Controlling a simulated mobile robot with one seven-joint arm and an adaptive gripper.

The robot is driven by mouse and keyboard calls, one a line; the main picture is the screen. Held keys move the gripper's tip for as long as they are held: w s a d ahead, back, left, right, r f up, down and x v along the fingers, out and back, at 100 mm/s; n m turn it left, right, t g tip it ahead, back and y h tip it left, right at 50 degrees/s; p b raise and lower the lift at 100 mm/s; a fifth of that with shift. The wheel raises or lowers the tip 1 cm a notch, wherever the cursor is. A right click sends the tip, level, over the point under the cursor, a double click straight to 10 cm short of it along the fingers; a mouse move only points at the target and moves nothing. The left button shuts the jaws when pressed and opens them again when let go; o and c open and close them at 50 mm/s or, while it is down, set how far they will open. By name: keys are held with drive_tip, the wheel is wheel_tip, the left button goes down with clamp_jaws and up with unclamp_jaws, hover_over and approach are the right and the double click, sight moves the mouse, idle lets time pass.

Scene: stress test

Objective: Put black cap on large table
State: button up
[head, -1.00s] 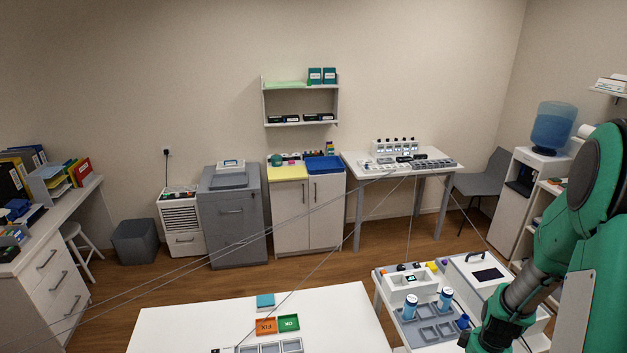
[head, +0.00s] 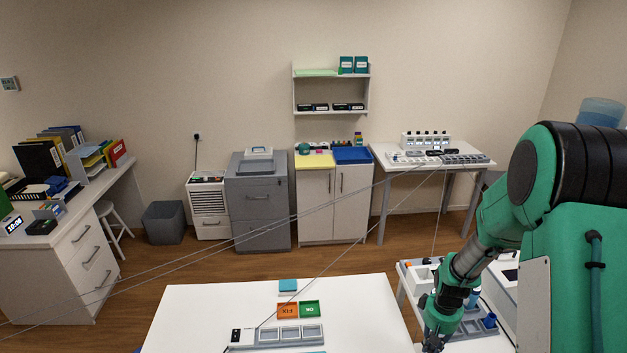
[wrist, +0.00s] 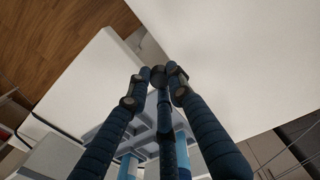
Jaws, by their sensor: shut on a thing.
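The large table's right part is clear.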

drive_tip(key=shift+m, duration=0.4)
drive_tip(key=w+a+f, duration=0.1)
drive_tip(key=w+a, duration=0.2)
drive_tip(key=a, duration=0.3)
drive_tip(key=w+a+f+b, duration=0.1)
drive_tip(key=w+a, duration=0.3)
drive_tip(key=a, duration=0.3)
drive_tip(key=w+a+f+b, duration=0.1)
drive_tip(key=w+a+f, duration=0.1)
drive_tip(key=w+a, duration=0.2)
drive_tip(key=shift+a, duration=1.15)
drive_tip(key=shift+w+a+f, duration=0.15)
drive_tip(key=shift+w+a, duration=0.05)
drive_tip(key=shift+a, duration=0.5)
